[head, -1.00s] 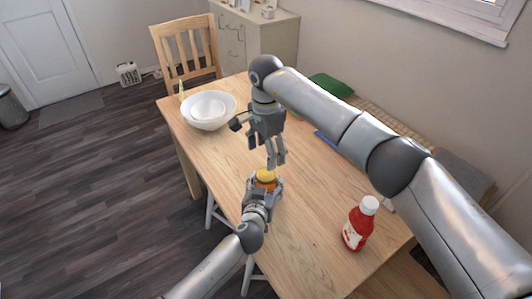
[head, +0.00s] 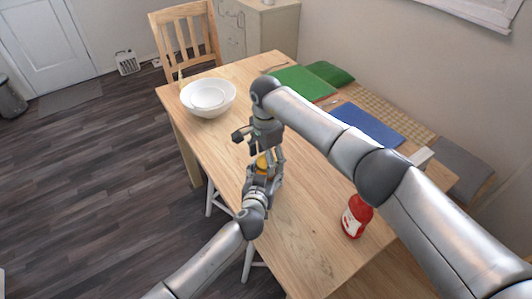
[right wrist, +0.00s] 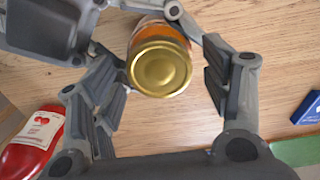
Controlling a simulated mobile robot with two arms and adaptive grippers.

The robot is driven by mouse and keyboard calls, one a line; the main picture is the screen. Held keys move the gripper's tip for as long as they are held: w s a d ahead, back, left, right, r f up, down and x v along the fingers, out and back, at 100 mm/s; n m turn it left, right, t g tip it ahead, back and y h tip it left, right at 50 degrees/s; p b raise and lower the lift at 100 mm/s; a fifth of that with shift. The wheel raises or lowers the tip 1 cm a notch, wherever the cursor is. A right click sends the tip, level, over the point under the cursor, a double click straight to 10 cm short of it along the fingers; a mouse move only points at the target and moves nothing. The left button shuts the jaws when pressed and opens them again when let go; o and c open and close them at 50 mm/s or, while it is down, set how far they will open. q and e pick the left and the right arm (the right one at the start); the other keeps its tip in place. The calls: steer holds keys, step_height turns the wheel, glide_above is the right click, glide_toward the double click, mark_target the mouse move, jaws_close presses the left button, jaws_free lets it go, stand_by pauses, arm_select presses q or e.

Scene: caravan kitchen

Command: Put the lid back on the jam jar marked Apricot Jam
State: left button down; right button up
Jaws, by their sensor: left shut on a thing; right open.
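The jam jar (head: 263,161) has orange contents and is held upright just above or on the table; I cannot tell which. In the right wrist view a round gold lid (right wrist: 160,67) sits on the jar's top, facing the camera. The label is not readable. My left gripper (head: 263,177) is shut on the jar's body from the near side. My right gripper (head: 270,157) points down over the jar and is open. In the right wrist view its fingers (right wrist: 165,85) stand on either side of the lid, with gaps showing.
A red sauce bottle (head: 356,216) stands at the right of the wooden table (head: 300,240), close to my right arm. White bowls (head: 208,98) stand at the far left. Green (head: 303,83) and blue (head: 372,124) flat things lie along the bench side. A chair (head: 187,45) stands behind.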

steer(key=c, duration=1.1)
steer(key=shift+m, duration=1.7)
steer(key=o, duration=1.1)
steer(key=shift+o, duration=0.2)
steer(key=shift+r, duration=2.25)
